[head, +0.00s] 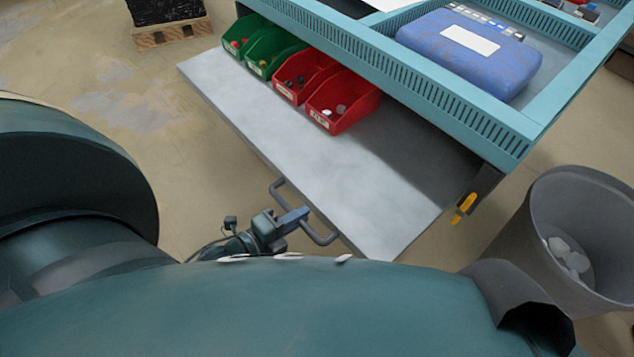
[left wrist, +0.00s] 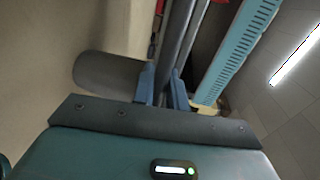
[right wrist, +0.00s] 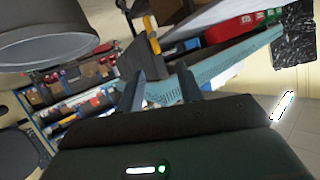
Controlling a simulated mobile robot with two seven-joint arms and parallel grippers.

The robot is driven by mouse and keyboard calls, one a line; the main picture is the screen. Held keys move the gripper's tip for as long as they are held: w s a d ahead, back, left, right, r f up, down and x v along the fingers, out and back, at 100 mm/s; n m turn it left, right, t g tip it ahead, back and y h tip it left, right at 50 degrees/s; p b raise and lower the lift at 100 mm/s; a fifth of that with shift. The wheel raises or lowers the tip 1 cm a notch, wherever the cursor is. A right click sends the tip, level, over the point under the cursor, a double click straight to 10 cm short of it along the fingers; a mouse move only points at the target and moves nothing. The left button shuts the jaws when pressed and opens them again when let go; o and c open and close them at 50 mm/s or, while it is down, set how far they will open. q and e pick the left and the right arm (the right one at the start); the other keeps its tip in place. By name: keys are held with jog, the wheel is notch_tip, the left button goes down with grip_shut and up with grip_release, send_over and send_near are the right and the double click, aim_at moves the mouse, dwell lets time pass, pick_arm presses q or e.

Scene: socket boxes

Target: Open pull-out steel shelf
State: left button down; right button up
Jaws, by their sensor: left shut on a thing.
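The grey steel shelf (head: 330,180) is drawn out from under the teal workbench (head: 400,75), with a wide bare strip of its top in view. A dark bar handle (head: 322,238) is fixed to its front edge. My left gripper (head: 295,216) is shut on the handle near its middle. In the left wrist view my left gripper (left wrist: 163,85) has its fingers on both sides of a dark bar. My right gripper (right wrist: 163,85) shows in the right wrist view, open and empty, with its fingers apart. I cannot make it out in the head view.
Two green bins (head: 272,50) and two red bins (head: 343,100) with small parts stand on the shelf's back part. A blue case (head: 468,50) lies on the workbench. A grey waste bin (head: 545,235) stands at the right.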

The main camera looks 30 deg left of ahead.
pick_arm(q)
jog(key=f+p+v, duration=0.1)
jog(key=v, duration=0.6)
jog(key=shift+s+a+f+p, duration=0.15)
jog(key=shift+s+f+p, duration=0.1)
jog(key=shift+s+p, duration=0.1)
jog(key=c, duration=1.5)
grip_release()
jog(key=v, duration=1.3)
jog(key=shift+p, duration=0.3)
jog(key=shift+s, duration=0.1)
